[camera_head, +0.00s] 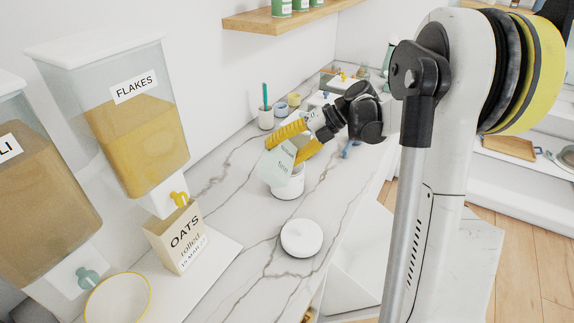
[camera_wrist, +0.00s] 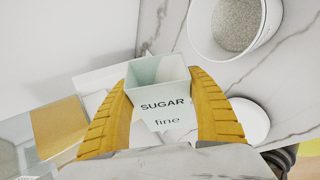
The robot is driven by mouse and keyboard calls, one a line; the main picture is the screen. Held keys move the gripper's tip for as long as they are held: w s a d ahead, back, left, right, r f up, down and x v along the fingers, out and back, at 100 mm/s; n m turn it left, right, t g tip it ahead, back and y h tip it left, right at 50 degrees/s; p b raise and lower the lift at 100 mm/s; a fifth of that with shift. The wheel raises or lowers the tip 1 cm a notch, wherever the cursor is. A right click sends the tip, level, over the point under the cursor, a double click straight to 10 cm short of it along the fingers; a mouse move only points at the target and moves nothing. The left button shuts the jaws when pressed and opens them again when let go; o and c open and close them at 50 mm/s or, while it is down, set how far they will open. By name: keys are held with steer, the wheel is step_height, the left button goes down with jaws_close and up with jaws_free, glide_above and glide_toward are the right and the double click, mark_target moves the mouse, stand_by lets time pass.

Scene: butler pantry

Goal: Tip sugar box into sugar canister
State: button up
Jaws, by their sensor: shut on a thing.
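The sugar box (camera_head: 281,157), pale green-white and labelled "SUGAR fine", is held between the yellow fingers of my gripper (camera_head: 284,150). In the head view it is tilted, over or right beside the white canister (camera_head: 288,186). The box (camera_wrist: 162,112) also shows in the wrist view, with its open top and pale inner walls visible; I cannot tell what is left inside. There the open canister (camera_wrist: 196,40) is at the upper right, with pale granules inside. A round white lid (camera_head: 301,237) lies apart on the counter; it shows in the wrist view (camera_wrist: 248,119) too.
A white cup (camera_head: 266,119) with a green-handled item and small jars stand behind. Marble around the lid is clear.

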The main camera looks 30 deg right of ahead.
mark_target(286, 164)
stand_by(0.3)
steer(key=shift+s+a+f+n+t+h+b, duration=0.35)
steer(key=shift+s+a+f+n+t+h, duration=0.35)
steer(key=shift+s+f+t+h, duration=0.15)
steer(key=shift+f+n+t+h+b, duration=0.35)
steer(key=shift+f+n+t+b, duration=0.1)
steer(key=shift+f, duration=0.15)
steer(key=shift+s+a+f+t, duration=0.15)
steer(key=shift+f+t, duration=0.1)
steer(key=shift+t, duration=0.05)
steer(key=shift+s+a+n+h, duration=0.1)
steer(key=shift+s+n+h, duration=0.05)
steer(key=shift+n+h, duration=0.2)
steer(key=shift+r+n+t+h, duration=0.55)
steer(key=shift+r+n+t, duration=0.05)
steer(key=shift+t, duration=0.5)
steer(key=shift+w, duration=0.2)
